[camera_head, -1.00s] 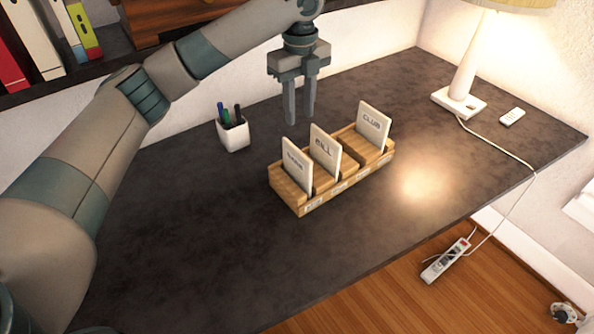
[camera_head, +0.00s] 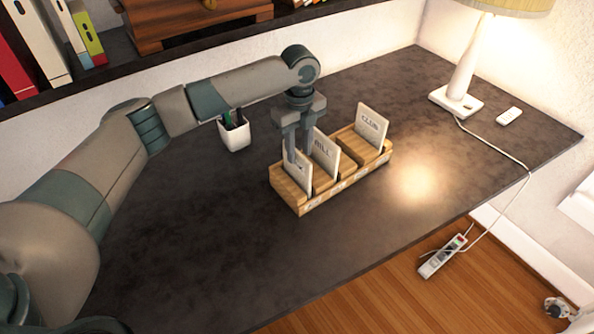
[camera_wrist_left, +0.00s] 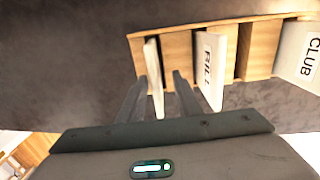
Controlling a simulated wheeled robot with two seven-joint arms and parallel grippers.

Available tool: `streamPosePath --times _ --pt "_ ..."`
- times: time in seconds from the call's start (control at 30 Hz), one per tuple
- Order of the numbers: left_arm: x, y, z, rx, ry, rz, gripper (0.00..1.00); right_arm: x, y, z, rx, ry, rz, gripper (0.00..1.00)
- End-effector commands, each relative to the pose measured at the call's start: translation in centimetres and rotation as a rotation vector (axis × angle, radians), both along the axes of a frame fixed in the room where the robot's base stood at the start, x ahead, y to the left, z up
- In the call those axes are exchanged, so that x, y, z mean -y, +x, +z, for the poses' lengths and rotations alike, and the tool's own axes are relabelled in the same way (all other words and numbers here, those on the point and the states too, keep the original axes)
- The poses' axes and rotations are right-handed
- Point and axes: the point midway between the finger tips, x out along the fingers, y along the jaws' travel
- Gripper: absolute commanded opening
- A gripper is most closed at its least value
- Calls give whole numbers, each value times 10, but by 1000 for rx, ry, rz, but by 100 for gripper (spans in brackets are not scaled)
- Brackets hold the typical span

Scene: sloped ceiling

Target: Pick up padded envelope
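A wooden holder (camera_head: 330,188) on the dark desk has several slots and holds three upright pale cards or envelopes. The leftmost (camera_head: 301,180) has its lettering mostly hidden by my fingers; the middle one (camera_head: 326,153) seems to read BILL, and the right one (camera_head: 371,124) reads CLUB. I cannot tell which, if any, is the padded envelope. My left gripper (camera_head: 299,154) points down over the left end of the holder. In the left wrist view its fingers (camera_wrist_left: 160,77) are apart, with the leftmost card (camera_wrist_left: 154,80) between them. My right gripper is out of view.
A white pen cup (camera_head: 235,135) stands behind the holder, partly covered by my left arm. A lamp (camera_head: 460,85) and a small white remote (camera_head: 509,116) are at the back right. The desk's front and left areas are clear. A power strip (camera_head: 442,257) lies on the floor.

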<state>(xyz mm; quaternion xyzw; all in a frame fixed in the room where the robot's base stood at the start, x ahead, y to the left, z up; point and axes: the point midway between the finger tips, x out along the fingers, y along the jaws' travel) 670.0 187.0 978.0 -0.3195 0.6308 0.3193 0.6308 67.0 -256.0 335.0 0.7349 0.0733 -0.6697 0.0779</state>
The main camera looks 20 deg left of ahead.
Motion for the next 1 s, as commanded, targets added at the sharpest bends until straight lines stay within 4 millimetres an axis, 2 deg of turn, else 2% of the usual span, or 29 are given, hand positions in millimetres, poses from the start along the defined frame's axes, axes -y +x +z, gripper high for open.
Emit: streamPosePath --times 0.27,0.5,0.7,1.0 --pt "-1 -1 -3 -2 1 0 31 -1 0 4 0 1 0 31" --pt "-4 -8 -26 -4 2 1 31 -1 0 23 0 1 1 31" --pt "-3 -8 -48 -2 0 0 31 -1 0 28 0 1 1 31" --pt "-3 -7 -52 0 0 0 31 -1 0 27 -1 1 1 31"
